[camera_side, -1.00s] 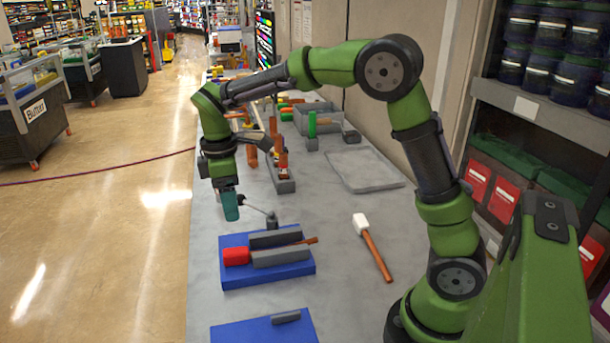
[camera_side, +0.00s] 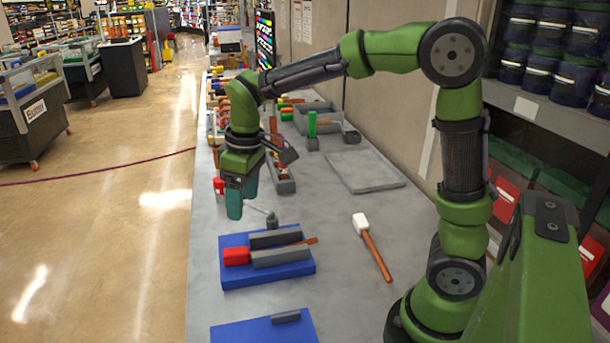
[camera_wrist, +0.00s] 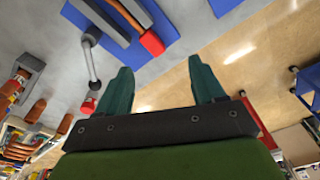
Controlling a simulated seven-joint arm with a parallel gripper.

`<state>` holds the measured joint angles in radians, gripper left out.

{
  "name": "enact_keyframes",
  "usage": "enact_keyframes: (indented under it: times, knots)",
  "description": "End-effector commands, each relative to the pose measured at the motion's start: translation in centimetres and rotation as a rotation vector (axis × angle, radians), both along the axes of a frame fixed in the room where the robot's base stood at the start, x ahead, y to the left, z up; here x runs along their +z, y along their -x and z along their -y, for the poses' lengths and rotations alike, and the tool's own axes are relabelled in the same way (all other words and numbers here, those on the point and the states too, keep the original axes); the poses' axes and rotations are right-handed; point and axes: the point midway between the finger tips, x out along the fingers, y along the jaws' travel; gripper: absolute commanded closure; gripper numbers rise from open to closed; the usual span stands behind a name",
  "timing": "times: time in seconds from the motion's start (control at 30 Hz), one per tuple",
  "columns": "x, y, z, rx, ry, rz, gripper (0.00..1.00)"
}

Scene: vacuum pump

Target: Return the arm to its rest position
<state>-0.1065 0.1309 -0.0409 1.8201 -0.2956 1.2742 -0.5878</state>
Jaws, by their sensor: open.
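My gripper (camera_side: 242,197) is open and empty, its teal fingers pointing down over the left edge of the grey workbench (camera_side: 345,255). In the wrist view my gripper (camera_wrist: 160,90) shows two teal fingers well apart with nothing between them. A lever with a red end (camera_wrist: 88,106) and grey rod lies ahead of the fingers in the wrist view, apart from them. In the side view the lever's grey pivot (camera_side: 272,221) stands on the bench just below and right of the fingers.
A blue fixture (camera_side: 228,275) holds grey blocks, a red-headed mallet (camera_side: 237,256) between them. A white-headed mallet (camera_side: 372,247) lies on the bench. A blue plate (camera_side: 250,333) is in front. A flat grey tray (camera_side: 364,169) and a grey bin (camera_side: 325,108) stand further back.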

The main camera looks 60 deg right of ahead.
Motion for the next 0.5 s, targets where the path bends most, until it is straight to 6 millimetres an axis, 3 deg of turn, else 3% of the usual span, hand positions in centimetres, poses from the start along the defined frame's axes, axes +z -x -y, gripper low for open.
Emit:
enact_keyframes:
  times: [0.3,0.5]
  knots:
    - [2.7,9.2,0.0,-0.455,-0.212,0.227,0.32]
    - [3.0,13.6,0.0,-0.595,-0.319,0.351,0.32]
